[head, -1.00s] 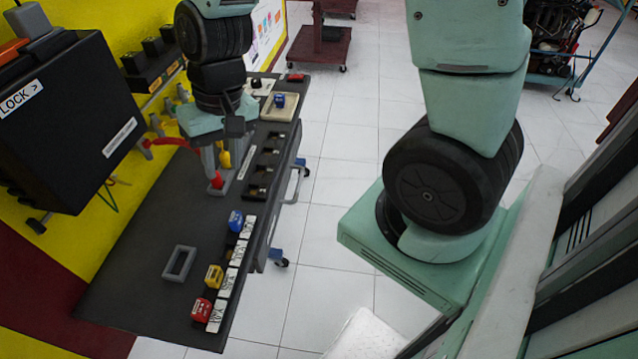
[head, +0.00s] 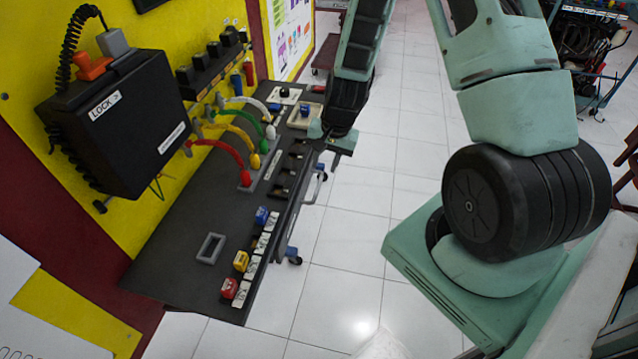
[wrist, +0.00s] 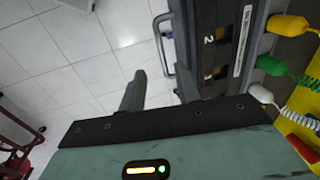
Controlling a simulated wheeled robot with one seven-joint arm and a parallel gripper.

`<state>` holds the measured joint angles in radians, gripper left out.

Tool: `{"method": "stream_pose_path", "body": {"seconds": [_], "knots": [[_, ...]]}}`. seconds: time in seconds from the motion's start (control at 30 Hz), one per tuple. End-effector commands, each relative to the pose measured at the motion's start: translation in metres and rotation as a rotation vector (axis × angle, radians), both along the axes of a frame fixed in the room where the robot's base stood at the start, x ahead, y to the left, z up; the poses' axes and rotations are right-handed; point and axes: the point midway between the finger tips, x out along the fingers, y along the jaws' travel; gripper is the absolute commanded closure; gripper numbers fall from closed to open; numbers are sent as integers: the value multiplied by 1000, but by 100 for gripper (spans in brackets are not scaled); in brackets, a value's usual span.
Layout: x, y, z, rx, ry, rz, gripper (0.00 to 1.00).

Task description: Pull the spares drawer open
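The drawer's grey bar handle (head: 319,188) sticks out from the front side of the dark bench. It also shows in the wrist view (wrist: 161,45), beyond the fingers. The drawer front (head: 294,217) is seen at a steep angle and looks closed. My gripper (head: 325,150) is at the bench's front edge, above and behind the handle in the head view. In the wrist view my gripper (wrist: 158,82) has its fingers apart with nothing between them. The handle lies ahead of the gap, with no contact visible.
The bench top (head: 165,255) carries a grey frame (head: 211,248), colored blocks with labels (head: 241,261), and slots near the front edge. Red, yellow, green and white cables (head: 232,150) arch behind. A black lock box (head: 120,120) stands left. Tiled floor (head: 340,250) before the bench is clear.

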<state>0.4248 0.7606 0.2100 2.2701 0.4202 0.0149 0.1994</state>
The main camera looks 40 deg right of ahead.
Motion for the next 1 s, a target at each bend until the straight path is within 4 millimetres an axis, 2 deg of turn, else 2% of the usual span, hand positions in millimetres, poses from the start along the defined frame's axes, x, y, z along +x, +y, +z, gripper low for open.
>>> {"method": "stream_pose_path", "body": {"seconds": [0.2, 0.5, 0.7, 1.0], "knots": [[4, 5, -35, 3, 5, 1, 67], [11, 10, -77, 2, 2, 2, 67], [13, 11, -92, 1, 0, 1, 67], [14, 12, -96, 0, 0, 2, 67]]}}
